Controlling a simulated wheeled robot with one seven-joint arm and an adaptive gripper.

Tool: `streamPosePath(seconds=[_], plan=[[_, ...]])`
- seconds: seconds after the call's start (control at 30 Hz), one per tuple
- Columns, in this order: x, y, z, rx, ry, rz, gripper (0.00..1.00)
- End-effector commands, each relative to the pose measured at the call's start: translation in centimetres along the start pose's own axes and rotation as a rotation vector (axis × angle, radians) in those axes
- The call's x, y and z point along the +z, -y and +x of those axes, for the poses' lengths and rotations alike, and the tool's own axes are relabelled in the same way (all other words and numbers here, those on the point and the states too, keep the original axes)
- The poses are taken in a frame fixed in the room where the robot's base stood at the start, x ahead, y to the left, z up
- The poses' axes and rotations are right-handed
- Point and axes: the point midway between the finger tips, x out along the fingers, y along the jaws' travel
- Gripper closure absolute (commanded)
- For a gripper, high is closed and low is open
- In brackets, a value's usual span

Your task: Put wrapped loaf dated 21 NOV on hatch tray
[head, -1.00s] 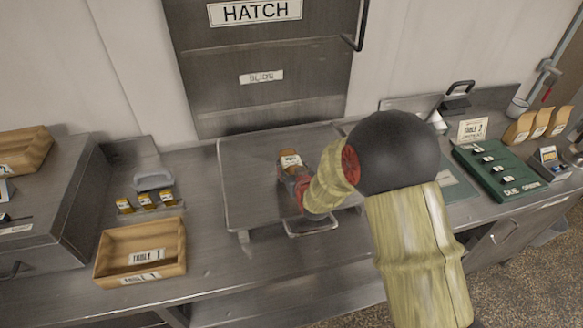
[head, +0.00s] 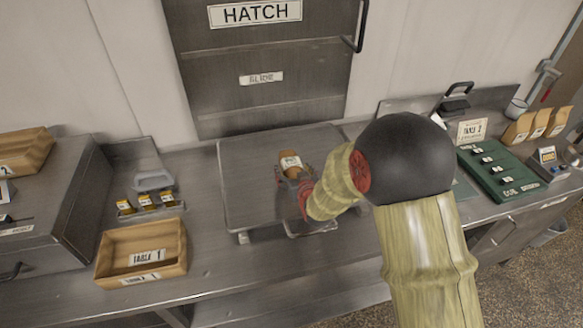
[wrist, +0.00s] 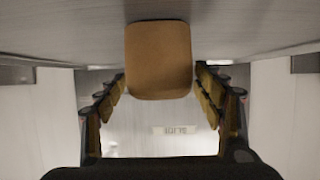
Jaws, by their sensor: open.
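A brown wrapped loaf (head: 291,163) with a pale label lies on the grey metal hatch tray (head: 250,190) below the hatch door. The date on the label is too small to read. My gripper (head: 292,177) is at the near side of the loaf, low over the tray. In the wrist view the loaf (wrist: 158,60) shows its plain brown end between the two open fingers (wrist: 160,95), with a gap on each side. The loaf appears to rest on the tray surface.
The tray's left part is clear.

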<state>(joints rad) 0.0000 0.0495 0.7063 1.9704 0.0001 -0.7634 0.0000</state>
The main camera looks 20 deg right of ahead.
Motion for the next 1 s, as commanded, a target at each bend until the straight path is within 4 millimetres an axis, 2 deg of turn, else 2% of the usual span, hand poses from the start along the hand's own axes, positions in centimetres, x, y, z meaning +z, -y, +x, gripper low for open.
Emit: streamPosePath(seconds=[0.1, 0.3, 0.5, 0.63, 0.77, 0.83, 0.97, 1.0], plan=[[-0.2, 0.0, -2.5, 0.000, 0.000, 0.000, 0.32], [-0.2, 0.0, -6.1, 0.000, -0.001, 0.000, 0.32], [-0.1, 0.0, -8.4, 0.000, 0.000, 0.000, 0.32], [-0.2, 0.0, -9.1, 0.000, 0.003, 0.000, 0.32], [-1.6, 0.0, -10.2, 0.000, 0.037, 0.000, 0.32], [-2.9, 0.0, -11.4, 0.000, 0.079, 0.000, 0.32], [-5.2, 0.0, -15.4, 0.000, 0.186, 0.000, 0.32], [-5.7, 0.0, -17.0, 0.000, 0.223, 0.000, 0.32]])
